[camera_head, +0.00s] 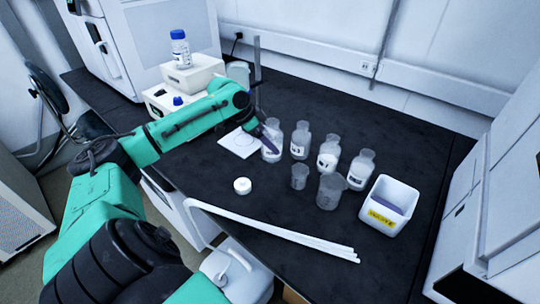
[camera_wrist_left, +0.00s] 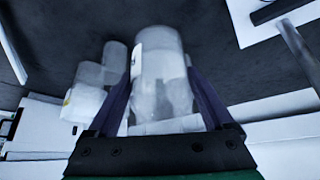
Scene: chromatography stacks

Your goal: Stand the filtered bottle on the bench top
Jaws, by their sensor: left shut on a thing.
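My left gripper (camera_head: 268,136) is shut on a clear glass bottle (camera_head: 271,152) at the left end of a row of similar bottles. The bottle looks upright, low over the black bench top (camera_head: 400,130); I cannot tell whether its base touches. In the left wrist view this bottle (camera_wrist_left: 158,62) sits between the dark fingers of the left gripper (camera_wrist_left: 162,85), which cover part of its sides. Nothing marks it clearly as the filtered one. My right gripper is not in view.
Clear bottles (camera_head: 329,155) stand close on the right, with beakers (camera_head: 331,192) in front. A white tub (camera_head: 400,190), a round white cap (camera_head: 242,186) and white tubes (camera_head: 270,229) lie nearby. A white plate (camera_head: 238,143) is left. The back right bench is free.

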